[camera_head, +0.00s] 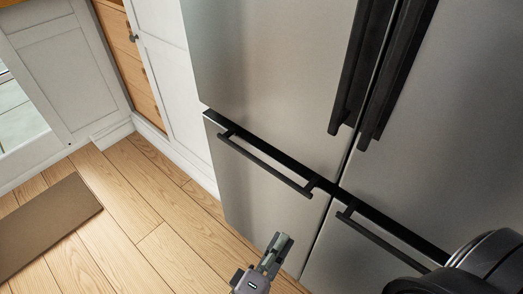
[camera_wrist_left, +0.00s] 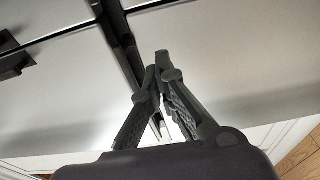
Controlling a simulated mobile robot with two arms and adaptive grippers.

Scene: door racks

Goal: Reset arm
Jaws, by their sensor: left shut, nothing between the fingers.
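My left gripper (camera_head: 279,243) is low in front of the fridge, at the bottom middle of the head view. In the left wrist view its fingers (camera_wrist_left: 161,60) meet at the tips, shut with nothing between them. The steel fridge (camera_head: 260,70) has its upper doors and lower drawers closed. The gripper is below the left drawer's black bar handle (camera_head: 265,165) and apart from it. My right gripper is out of view.
The right drawer handle (camera_head: 382,242) and long vertical door handles (camera_head: 350,70) stick out from the fridge. White cabinets (camera_head: 175,75) stand to the left. A brown mat (camera_head: 45,228) lies on the wooden floor (camera_head: 125,200), which is otherwise clear. Dark rounded parts fill the lower right corner.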

